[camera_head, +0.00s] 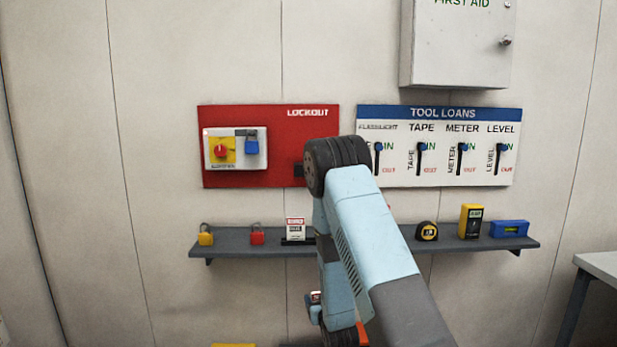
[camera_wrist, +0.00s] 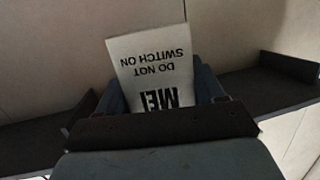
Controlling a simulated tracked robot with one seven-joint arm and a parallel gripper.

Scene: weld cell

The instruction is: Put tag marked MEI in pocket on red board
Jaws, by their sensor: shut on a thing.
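The white tag marked MEI (camera_wrist: 152,68) is held in my gripper (camera_wrist: 162,96) in the wrist view. Its text, including DO NOT SWITCH ON, reads upside down there, and its lower end is hidden behind the gripper body. My gripper is shut on this tag. The red board (camera_head: 285,145) marked LOCKOUT hangs on the wall. A small dark piece (camera_head: 298,170) at its lower right, partly covered by my arm, may be the pocket.
The grey shelf (camera_head: 270,244) holds a yellow padlock (camera_head: 205,239), a red padlock (camera_head: 257,237), another white tag (camera_head: 295,229) with a red top, and several tools at right. A TOOL LOANS board (camera_head: 440,160) is right of my arm. A bench (camera_head: 598,263) stands at far right.

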